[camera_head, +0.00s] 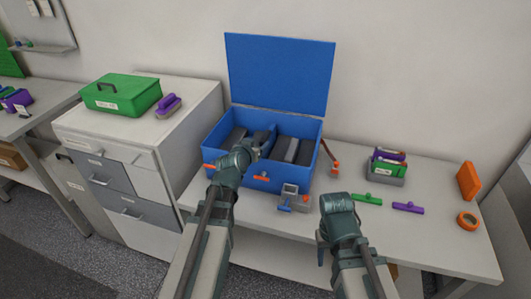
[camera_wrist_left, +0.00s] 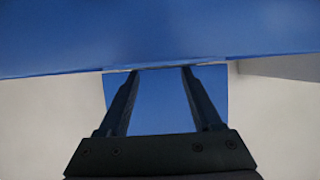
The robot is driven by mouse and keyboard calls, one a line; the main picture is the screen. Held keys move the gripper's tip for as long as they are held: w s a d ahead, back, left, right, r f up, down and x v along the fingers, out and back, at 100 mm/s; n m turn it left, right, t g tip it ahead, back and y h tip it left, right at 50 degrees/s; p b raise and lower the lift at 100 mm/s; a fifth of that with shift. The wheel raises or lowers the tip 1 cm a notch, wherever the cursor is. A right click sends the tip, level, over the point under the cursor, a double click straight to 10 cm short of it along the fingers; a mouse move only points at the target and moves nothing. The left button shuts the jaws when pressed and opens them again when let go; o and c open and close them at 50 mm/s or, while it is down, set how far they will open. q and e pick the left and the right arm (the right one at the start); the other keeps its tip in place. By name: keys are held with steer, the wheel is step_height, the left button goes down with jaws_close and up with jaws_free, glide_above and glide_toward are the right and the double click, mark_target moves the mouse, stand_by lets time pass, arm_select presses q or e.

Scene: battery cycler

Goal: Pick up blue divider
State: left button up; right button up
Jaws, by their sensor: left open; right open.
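The blue box (camera_head: 285,182) stands on the table with its lid (camera_head: 280,75) raised. The blue divider (camera_head: 268,133) appears to stand inside, between dark grey blocks (camera_head: 285,149), partly hidden by my left gripper (camera_head: 262,149). My left gripper is open at the box's interior. In the left wrist view, a blue panel (camera_wrist_left: 165,105) shows between and behind the open fingers (camera_wrist_left: 158,72), and a wide blue surface (camera_wrist_left: 160,35) crosses above their tips. I cannot tell whether the fingers touch it. My right gripper (camera_head: 321,250) is open and empty in front of the table.
An orange-and-grey clamp-like part (camera_head: 294,198) lies before the box. To the right are a grey holder (camera_head: 386,168), a green piece (camera_head: 367,199), a purple piece (camera_head: 408,207) and an orange ring (camera_head: 467,220). A green case (camera_head: 121,95) sits on the drawer cabinet (camera_head: 140,160).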

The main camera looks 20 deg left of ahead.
mark_target(265, 137)
arm_select(q)
steer(key=b+x, duration=0.3)
steer(key=x, duration=0.7)
steer(key=shift+a+f, duration=0.1)
steer(key=shift+c, duration=0.6)
jaws_close()
stand_by(0.6)
